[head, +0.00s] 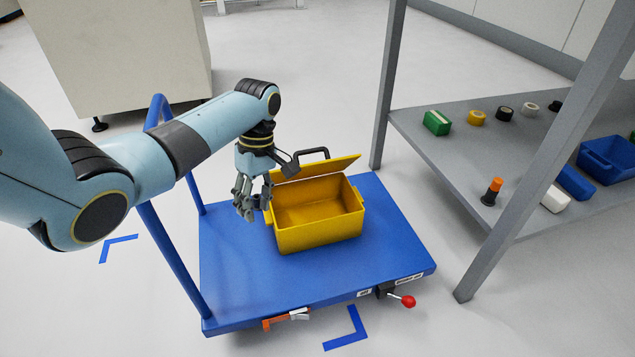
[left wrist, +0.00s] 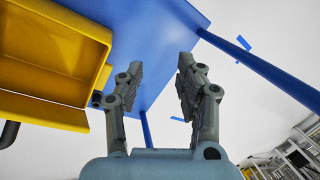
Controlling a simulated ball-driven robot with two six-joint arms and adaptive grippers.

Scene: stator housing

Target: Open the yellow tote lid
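The yellow tote (head: 318,236) stands on the blue cart, and I can see into its empty inside. Its yellow lid (head: 335,168) is raised at the back edge and leans back, with a dark handle (head: 312,153) on its far side. My left gripper (head: 245,208) is just left of the tote, pointing down, apart from the lid. In the left wrist view the tote (left wrist: 60,55) is at the upper left, and the left gripper (left wrist: 158,75) has its fingers spread with nothing between them. My right gripper is in neither view.
The blue cart (head: 240,285) has a push handle (head: 172,250) on its left and a red-knobbed lever (head: 405,300) at the front. A grey shelf (head: 450,155) at the right holds several small items and a blue bin (head: 608,158). The cart top around the tote is clear.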

